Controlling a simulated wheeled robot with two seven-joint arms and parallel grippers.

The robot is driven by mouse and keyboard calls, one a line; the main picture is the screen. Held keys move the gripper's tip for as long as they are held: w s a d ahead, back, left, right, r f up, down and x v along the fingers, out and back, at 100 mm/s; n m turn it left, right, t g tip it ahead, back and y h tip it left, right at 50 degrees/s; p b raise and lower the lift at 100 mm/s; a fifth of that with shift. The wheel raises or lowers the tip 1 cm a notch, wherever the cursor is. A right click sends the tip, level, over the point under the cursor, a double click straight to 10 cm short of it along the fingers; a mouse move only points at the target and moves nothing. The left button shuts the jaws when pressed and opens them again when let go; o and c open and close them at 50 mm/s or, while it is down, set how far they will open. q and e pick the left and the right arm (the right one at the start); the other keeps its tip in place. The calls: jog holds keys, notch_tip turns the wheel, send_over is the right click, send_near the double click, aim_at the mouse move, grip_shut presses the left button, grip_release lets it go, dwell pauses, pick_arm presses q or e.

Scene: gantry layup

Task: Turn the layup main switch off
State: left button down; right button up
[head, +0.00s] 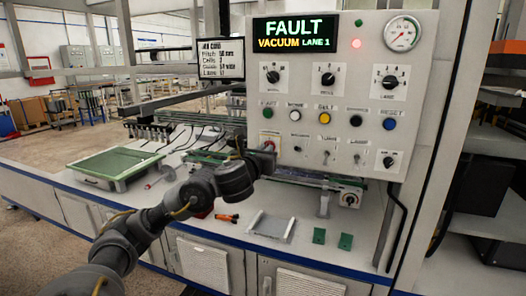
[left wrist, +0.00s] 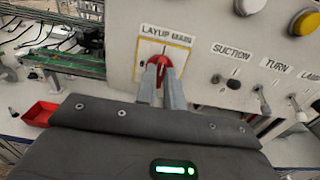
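The layup main switch is a red rotary handle on a yellow-edged plate labelled "LAYUP MAIN", at the lower left of the grey control panel. In the left wrist view its red handle (left wrist: 161,66) sits between the two fingertips of my left gripper (left wrist: 161,78), which look closed on its sides. In the head view the switch (head: 269,144) shows just beyond my left gripper (head: 260,158), partly hidden by it. The handle's exact angle is hard to read. My right gripper is not in view.
The panel display (head: 308,33) reads "FAULT VACUUM LANE 1", and a red lamp (head: 356,44) is lit. Right of the switch are the suction toggle (left wrist: 233,84) and other toggles. Below, a metal tray (head: 271,226) and green pieces (head: 345,241) lie on the bench.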

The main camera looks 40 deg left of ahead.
pick_arm(q)
jog(key=shift+a, duration=0.15)
jog(key=shift+f+n+p, duration=0.15)
jog(key=shift+n, duration=4.3)
jog(key=shift+f+n+p, duration=0.15)
jog(key=shift+n, duration=4.3)
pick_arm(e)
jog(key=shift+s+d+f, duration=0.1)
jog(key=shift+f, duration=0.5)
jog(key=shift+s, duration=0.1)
pick_arm(q)
jog(key=c, duration=1.5)
grip_release()
jog(key=shift+r, duration=0.1)
